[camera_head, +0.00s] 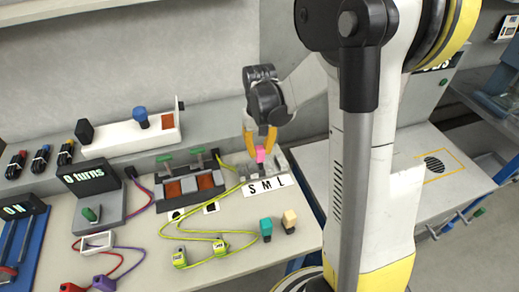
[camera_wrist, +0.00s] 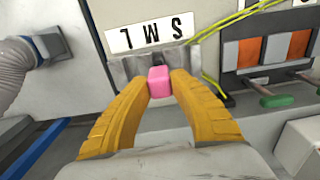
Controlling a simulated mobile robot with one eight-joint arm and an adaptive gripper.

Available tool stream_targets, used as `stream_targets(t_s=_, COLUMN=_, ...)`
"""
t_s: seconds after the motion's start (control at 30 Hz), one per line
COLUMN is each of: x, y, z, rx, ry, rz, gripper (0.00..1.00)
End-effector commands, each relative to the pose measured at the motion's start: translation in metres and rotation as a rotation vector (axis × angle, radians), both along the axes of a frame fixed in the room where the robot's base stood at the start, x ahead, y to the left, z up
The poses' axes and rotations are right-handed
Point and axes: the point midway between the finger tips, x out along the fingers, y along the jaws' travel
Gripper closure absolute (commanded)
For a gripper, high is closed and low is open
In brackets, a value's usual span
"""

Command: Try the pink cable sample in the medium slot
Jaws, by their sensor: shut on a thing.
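The pink cable sample (camera_head: 260,154) is a small pink block between the yellow-orange fingers of my gripper (camera_head: 260,146). In the wrist view the pink sample (camera_wrist: 160,82) is pinched between both fingertips of my gripper (camera_wrist: 160,88). The grey slot block (camera_head: 280,165) stands behind the white S M L label (camera_head: 268,186). The sample is at this block, near its middle by the letter M in the wrist view. My fingers and the sample hide the slot opening, so I cannot tell whether it is inserted.
Teal (camera_head: 266,229) and beige (camera_head: 289,221) samples stand on the bench in front of the label. Yellow-green cables (camera_head: 215,235) lie to the left. A device with brown-orange panels and green levers (camera_head: 190,186) is close left of the slots.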

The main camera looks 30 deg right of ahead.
Motion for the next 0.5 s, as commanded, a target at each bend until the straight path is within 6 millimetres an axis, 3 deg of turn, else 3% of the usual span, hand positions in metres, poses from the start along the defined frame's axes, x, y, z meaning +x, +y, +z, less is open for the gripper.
stream_targets(t_s=0.5, x=0.000, y=0.000, z=-0.014, rx=0.000, ry=0.000, rz=0.000, gripper=1.00)
